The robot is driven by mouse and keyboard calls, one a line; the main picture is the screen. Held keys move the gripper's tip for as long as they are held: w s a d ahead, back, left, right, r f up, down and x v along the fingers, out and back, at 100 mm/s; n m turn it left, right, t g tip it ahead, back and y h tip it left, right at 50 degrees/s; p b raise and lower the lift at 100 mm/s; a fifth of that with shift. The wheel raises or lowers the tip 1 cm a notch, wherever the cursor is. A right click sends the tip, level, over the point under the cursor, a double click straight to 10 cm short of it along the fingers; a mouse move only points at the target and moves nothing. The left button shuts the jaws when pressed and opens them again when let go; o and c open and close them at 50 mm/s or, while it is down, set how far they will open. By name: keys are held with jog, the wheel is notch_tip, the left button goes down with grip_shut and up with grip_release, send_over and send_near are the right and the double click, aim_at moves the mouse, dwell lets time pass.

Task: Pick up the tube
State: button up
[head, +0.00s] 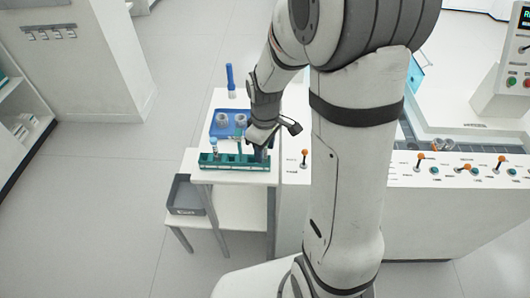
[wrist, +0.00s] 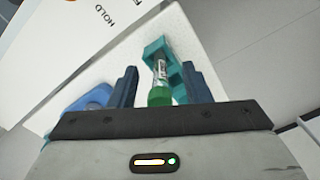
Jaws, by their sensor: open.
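In the wrist view a clear tube with a green cap (wrist: 160,95) shows between the two dark fingers of my gripper (wrist: 159,72). The fingers are open, with a gap on each side of the tube. The tube's far end meets a teal rack (wrist: 155,47); how deep it sits is hidden. In the head view the green rack (head: 207,160) lies along the front of a white table, and my gripper (head: 261,153) is at its right end. Another tube (head: 214,146) stands at the rack's left end. My gripper hides the rack's right end there.
A blue tray (head: 219,132) with grey round holders lies behind the rack, and a blue upright object (head: 230,78) stands farther back. A white console with orange-knobbed levers (head: 419,160) adjoins on the right. A grey bin (head: 186,195) sits on a lower shelf.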

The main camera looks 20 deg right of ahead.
jog(key=shift+f, duration=0.1)
jog(key=shift+c, duration=0.2)
jog(key=c, duration=0.8)
notch_tip(320, 180, up, 10)
jog(key=shift+r+p, duration=0.1)
jog(key=shift+p, duration=0.3)
jog(key=shift+f, duration=0.25)
jog(key=shift+f+b, duration=3.4)
jog(key=shift+f, duration=1.15)
